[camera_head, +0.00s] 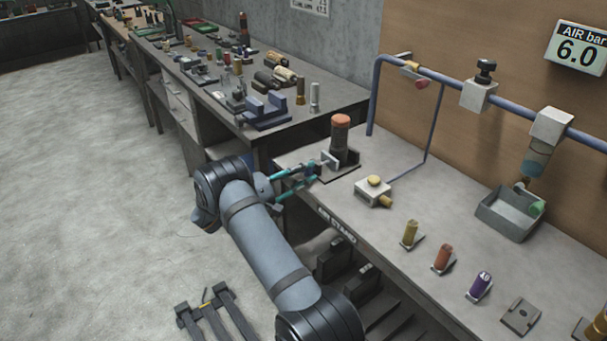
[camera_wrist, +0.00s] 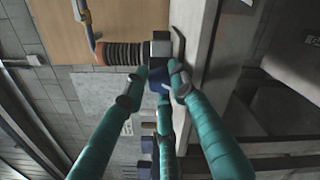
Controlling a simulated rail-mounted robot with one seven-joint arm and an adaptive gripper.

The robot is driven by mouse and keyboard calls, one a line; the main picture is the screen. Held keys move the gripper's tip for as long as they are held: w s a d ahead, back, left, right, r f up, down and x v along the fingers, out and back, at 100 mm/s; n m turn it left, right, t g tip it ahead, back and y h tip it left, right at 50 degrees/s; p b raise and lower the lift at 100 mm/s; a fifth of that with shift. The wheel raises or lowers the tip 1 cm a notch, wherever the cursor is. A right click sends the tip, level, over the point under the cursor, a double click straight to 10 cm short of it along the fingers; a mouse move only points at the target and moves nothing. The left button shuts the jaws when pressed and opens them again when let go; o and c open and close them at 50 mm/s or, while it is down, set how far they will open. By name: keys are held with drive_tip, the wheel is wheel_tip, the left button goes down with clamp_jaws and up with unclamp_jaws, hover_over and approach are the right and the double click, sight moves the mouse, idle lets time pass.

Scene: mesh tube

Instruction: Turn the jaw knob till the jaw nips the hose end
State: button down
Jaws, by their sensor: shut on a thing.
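In the head view a dark upright ribbed tube (camera_head: 340,137) with an orange top (camera_head: 341,120) stands on a dark base plate at the bench's near left end. My gripper (camera_head: 314,171) reaches in from the left with teal fingers. In the wrist view the fingertips (camera_wrist: 159,78) are closed on a small blue knob (camera_wrist: 158,83) beside the block. The fingers hide much of the knob.
A brass-topped valve block (camera_head: 374,191) sits right of the stand. Coloured fittings (camera_head: 443,257) line the bench front, and a grey tray (camera_head: 510,213) stands farther right. A blue pipe (camera_head: 450,82) runs above the bench. A blue vise (camera_head: 266,111) stands on the left bench.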

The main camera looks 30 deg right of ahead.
drive_tip(key=shift+s, duration=0.1)
drive_tip(key=c, duration=1.7)
unclamp_jaws()
drive_tip(key=shift+s+r, duration=0.1)
drive_tip(key=shift+a, duration=0.5)
drive_tip(key=a, duration=0.3)
drive_tip(key=s+a, duration=0.1)
drive_tip(key=a, duration=0.3)
drive_tip(key=s+a, duration=0.1)
drive_tip(key=a, duration=0.3)
